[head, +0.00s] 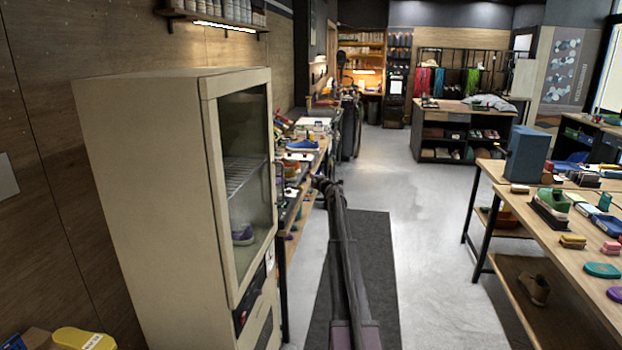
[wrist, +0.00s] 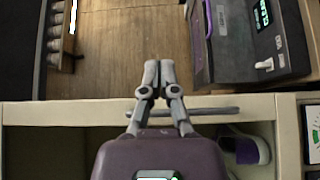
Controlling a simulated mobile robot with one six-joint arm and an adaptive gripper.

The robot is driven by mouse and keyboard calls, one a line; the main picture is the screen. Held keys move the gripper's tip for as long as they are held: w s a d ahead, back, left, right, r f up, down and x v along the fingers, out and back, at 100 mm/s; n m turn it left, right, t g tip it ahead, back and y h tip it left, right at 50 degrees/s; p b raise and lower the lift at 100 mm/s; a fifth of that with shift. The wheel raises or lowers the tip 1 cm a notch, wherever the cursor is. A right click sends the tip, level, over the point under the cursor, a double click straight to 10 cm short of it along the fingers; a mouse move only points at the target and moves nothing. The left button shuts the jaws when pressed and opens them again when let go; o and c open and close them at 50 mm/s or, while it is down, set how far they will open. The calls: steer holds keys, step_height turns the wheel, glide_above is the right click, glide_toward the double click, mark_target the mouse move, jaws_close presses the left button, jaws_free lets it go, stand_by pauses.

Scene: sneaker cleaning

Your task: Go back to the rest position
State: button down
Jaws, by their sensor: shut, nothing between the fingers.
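My gripper (wrist: 159,70) is shut and empty in the wrist view, its two fingertips together over the wood-coloured surface. A pale cabinet edge (wrist: 80,112) runs across behind the fingers, with a grey bar (wrist: 212,113) along it. A purple and white sneaker (wrist: 246,149) shows at lower right. In the head view, my arm reaches forward from the bottom middle, and the gripper's fingers are too small to make out. The tall beige cabinet (head: 150,180) stands at left with its glass door shut and a purple sneaker (head: 243,235) inside.
A workbench with shoes and supplies (head: 305,145) runs along the left wall beyond the cabinet. A wooden table (head: 560,215) with brushes and boxes stands at right. Grey floor (head: 430,210) lies open between them, with a dark mat (head: 372,260). A dark machine (wrist: 245,45) shows in the wrist view.

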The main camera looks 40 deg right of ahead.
steer(key=shift+a, duration=0.1)
stand_by(0.3)
steer(key=s+a+f+m+g+h, duration=0.2)
steer(key=s+a+m, duration=0.3)
steer(key=a, duration=0.5)
steer(key=s+a+f+m+g+h, duration=0.25)
steer(key=s+a+m, duration=0.2)
steer(key=a, duration=0.55)
steer(key=s+a+f+m+g+h, duration=0.1)
steer(key=s+a+f+m+g, duration=0.3)
steer(key=a, duration=0.6)
steer(key=s+a+f+g+y, duration=0.3)
steer(key=s+a, duration=0.9)
steer(key=s+a+f+m+g+y, duration=0.1)
steer(key=s+a+f+g+y, duration=0.2)
steer(key=s+a, duration=0.8)
steer(key=s+a+f+m+g+y, duration=0.1)
steer(key=s+a+f+g+y, duration=0.2)
steer(key=s+a, duration=0.9)
steer(key=shift+s+a+f, duration=0.3)
steer(key=shift+a+f, duration=0.05)
steer(key=shift+f, duration=0.25)
